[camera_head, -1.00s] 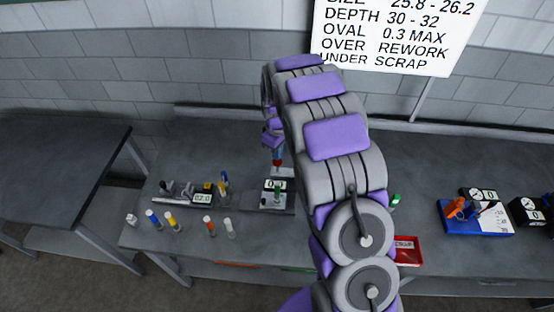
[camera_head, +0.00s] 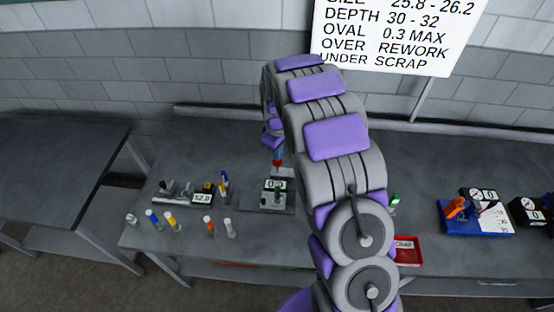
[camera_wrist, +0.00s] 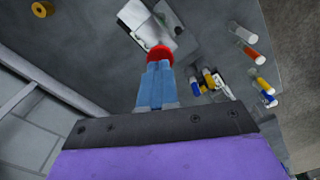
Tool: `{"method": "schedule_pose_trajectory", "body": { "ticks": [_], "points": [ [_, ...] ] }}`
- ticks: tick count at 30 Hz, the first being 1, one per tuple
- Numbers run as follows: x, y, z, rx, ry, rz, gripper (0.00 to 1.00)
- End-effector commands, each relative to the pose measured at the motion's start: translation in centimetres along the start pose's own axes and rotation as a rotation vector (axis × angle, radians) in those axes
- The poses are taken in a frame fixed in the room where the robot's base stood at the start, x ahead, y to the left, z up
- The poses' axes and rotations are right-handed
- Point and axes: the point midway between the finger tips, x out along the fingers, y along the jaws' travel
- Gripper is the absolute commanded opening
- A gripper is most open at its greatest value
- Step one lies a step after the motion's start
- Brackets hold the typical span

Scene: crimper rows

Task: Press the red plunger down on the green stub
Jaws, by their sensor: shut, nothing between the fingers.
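The red plunger (camera_head: 277,163) tops the small press (camera_head: 254,207) on the bench. In the wrist view its red cap (camera_wrist: 160,54) lies right at my fingertips. My gripper (camera_head: 278,155) is shut, its blue fingers together and pointing down over the cap. They also show in the wrist view (camera_wrist: 155,85). The fingertips appear to touch the cap, but the exact contact is hard to tell. A green part (camera_head: 278,187), which looks like the green stub, stands below the plunger beside a small display. How far the plunger meets it is too small to tell.
Left of the press stand a gauge with a display (camera_head: 202,198) and several coloured tubes (camera_head: 171,222). To the right are a red scrap tray (camera_head: 408,252) and a blue-based fixture (camera_head: 480,217). My arm hides part of the bench right of the press.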

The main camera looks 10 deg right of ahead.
Motion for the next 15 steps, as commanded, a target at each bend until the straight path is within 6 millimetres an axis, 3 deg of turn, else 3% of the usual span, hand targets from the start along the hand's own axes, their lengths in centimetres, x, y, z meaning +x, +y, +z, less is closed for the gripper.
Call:
{"method": "schedule_pose_trajectory", "body": {
  "ticks": [15],
  "points": [
    [1.4, 0.0, 0.0, 0.0, 0.0, 0.0, 0.0]
  ]
}}
